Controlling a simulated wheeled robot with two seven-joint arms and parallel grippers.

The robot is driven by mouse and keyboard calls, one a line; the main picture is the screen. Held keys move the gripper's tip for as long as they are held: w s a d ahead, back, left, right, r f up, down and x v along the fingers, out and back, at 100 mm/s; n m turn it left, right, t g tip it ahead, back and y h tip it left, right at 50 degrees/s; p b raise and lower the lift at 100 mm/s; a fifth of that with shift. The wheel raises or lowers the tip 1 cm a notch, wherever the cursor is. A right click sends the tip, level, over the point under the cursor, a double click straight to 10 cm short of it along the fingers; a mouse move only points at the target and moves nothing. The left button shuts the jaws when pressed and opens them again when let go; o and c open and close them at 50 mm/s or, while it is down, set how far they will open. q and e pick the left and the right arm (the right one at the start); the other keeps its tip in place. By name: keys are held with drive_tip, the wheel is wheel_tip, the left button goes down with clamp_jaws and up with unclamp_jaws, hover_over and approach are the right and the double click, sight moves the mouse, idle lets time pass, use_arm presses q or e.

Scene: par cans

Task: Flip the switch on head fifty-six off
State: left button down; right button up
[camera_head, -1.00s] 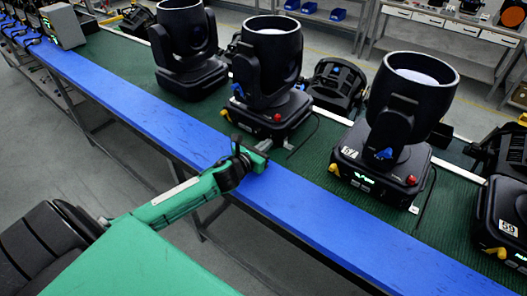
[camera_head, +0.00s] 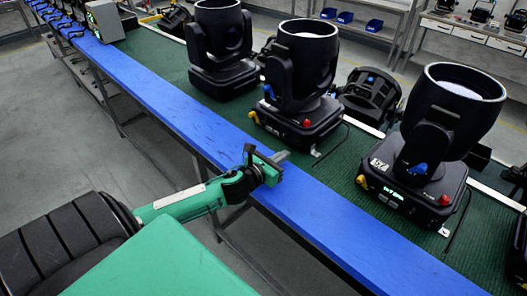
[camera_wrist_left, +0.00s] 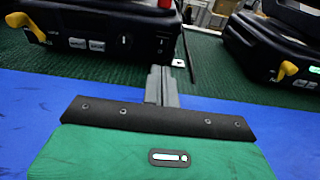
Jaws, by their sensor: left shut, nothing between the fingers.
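Black moving-head lights stand in a row on the green bench. The middle head (camera_head: 303,70) has a yellow plug, a red knob and no number I can read; I cannot tell whether it is head fifty-six. Its base front (camera_wrist_left: 88,40) in the left wrist view shows two pale sockets and a small dark fitting (camera_wrist_left: 123,41), possibly the switch, whose position I cannot make out. The head to its right (camera_head: 440,135) has a tag that looks like 57. My left gripper (camera_head: 280,157) is shut and empty over the blue strip, short of the middle base. My right gripper is out of view.
A blue strip (camera_head: 330,215) runs along the bench's front edge. A thin dark cable (camera_wrist_left: 189,58) lies between the two bases in the wrist view. Another head (camera_head: 220,45) stands further left. A dark fixture (camera_head: 368,95) lies behind the row.

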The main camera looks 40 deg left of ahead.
use_arm(q)
drive_tip(key=s, duration=0.2)
drive_tip(key=s+b, duration=0.1)
drive_tip(key=s, duration=0.4)
drive_tip(key=shift+a+r+b, duration=0.2)
drive_tip(key=shift+a+b, duration=0.1)
drive_tip(key=shift+s+a+r, duration=0.1)
drive_tip(key=shift+s+r, duration=0.1)
drive_tip(key=shift+s, duration=0.6)
